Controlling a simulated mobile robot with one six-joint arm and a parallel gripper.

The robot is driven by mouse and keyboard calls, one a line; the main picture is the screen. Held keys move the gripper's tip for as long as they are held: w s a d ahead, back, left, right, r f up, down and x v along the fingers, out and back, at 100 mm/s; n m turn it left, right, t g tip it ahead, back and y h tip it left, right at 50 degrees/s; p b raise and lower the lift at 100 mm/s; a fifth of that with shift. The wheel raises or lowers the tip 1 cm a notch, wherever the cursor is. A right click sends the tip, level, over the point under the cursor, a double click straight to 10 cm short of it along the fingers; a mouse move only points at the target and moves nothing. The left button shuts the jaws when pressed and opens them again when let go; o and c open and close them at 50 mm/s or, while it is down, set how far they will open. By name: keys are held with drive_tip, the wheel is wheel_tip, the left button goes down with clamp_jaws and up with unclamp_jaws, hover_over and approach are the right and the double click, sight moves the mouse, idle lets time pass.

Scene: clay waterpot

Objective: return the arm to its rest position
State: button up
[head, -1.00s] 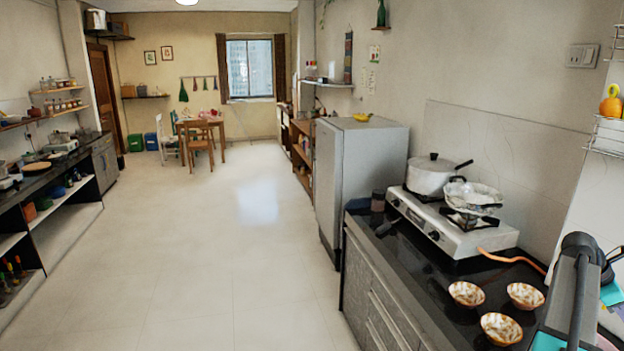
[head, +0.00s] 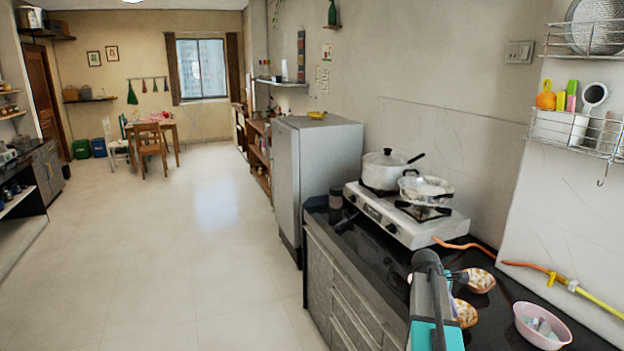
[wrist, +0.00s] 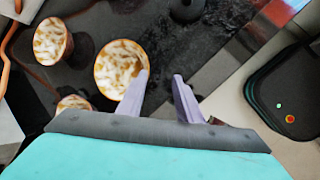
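My arm rises over the right-hand counter at the bottom of the head view, with its gripper (head: 459,276) at its far end, above the patterned bowls. In the wrist view, the two pale fingers of my gripper (wrist: 160,80) stand apart with nothing between them. A patterned bowl (wrist: 120,66) lies beyond the left fingertip, which overlaps its edge. Two more patterned bowls (wrist: 52,41) (wrist: 74,103) lie farther left. In the head view, two of the bowls (head: 482,281) (head: 466,314) show beside my arm, partly hidden; the third is not visible there.
A pink bowl (head: 542,327) stands on the black counter (head: 500,335) right of my arm. A stove (head: 405,218) holds a pot (head: 385,170) and a pan (head: 425,190). A wire rack (head: 585,130) hangs on the right wall. The floor (head: 190,260) at left is clear.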

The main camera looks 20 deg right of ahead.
drive_tip(key=w+a+f+m+t+y, duration=0.15)
drive_tip(key=a+f, duration=0.25)
drive_tip(key=a, duration=0.5)
drive_tip(key=w+a+f+m, duration=0.15)
drive_tip(key=a+f, duration=0.25)
drive_tip(key=a, duration=0.4)
drive_tip(key=w+a+f+y, duration=0.15)
drive_tip(key=a+f, duration=0.25)
drive_tip(key=a, duration=0.5)
drive_tip(key=s+a+f+m+y, duration=0.1)
drive_tip(key=s+a+f+m, duration=0.1)
drive_tip(key=a, duration=0.6)
drive_tip(key=s+a+f+m+y, duration=0.1)
drive_tip(key=a+f, duration=0.2)
drive_tip(key=a, duration=0.4)
drive_tip(key=s+a+f+m+y, duration=0.1)
drive_tip(key=s+a+f+m, duration=0.1)
drive_tip(key=a, duration=0.6)
drive_tip(key=s+f+g+b, duration=0.5)
drive_tip(key=s+f+b, duration=0.5)
drive_tip(key=s+f, duration=1.5)
wheel_tip(320, 180, down, 3)
drive_tip(key=shift+s+f, duration=0.15)
